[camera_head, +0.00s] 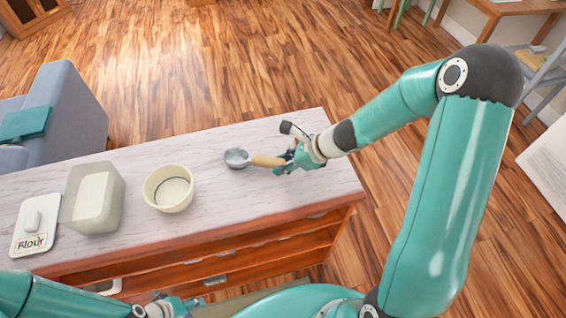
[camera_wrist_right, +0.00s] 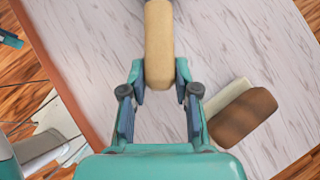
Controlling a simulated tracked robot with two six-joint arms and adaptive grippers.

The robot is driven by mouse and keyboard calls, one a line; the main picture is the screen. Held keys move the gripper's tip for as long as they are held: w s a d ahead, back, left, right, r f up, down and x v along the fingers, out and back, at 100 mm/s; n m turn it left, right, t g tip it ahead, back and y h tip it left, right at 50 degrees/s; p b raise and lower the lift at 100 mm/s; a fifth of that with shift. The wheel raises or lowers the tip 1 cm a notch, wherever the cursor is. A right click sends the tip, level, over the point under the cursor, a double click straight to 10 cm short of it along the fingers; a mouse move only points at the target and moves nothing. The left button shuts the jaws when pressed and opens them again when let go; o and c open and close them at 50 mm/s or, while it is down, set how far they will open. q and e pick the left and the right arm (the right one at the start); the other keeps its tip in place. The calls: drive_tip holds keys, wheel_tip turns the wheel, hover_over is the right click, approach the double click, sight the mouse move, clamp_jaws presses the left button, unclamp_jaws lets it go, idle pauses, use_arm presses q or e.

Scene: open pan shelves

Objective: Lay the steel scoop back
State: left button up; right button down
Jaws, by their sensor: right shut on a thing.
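The steel scoop has a round grey bowl (camera_head: 236,157) and a pale wooden handle (camera_head: 267,161). My right gripper (camera_head: 287,160) is shut on the handle, with the bowl pointing left over the counter. In the right wrist view the handle (camera_wrist_right: 158,42) runs up between the two fingers of my right gripper (camera_wrist_right: 159,76); the bowl is out of that frame. Whether the scoop touches the counter is hard to tell. My left gripper (camera_head: 172,305) is low at the bottom edge, in front of the counter, and its jaws are unclear.
A cream bowl (camera_head: 158,203), a translucent bin (camera_head: 106,213) and a lid marked "Flour" (camera_head: 30,243) stand left on the pale counter (camera_head: 218,205). In the right wrist view, a brown block with a pale edge (camera_wrist_right: 241,118) lies beside my right gripper. The counter's front middle is clear.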

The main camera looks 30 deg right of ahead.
drive_tip(key=shift+f, duration=0.1)
drive_tip(key=c, duration=0.8)
unclamp_jaws()
drive_tip(key=shift+p+v, duration=2.8)
drive_tip(key=shift+v, duration=1.25)
drive_tip(key=v, duration=1.2)
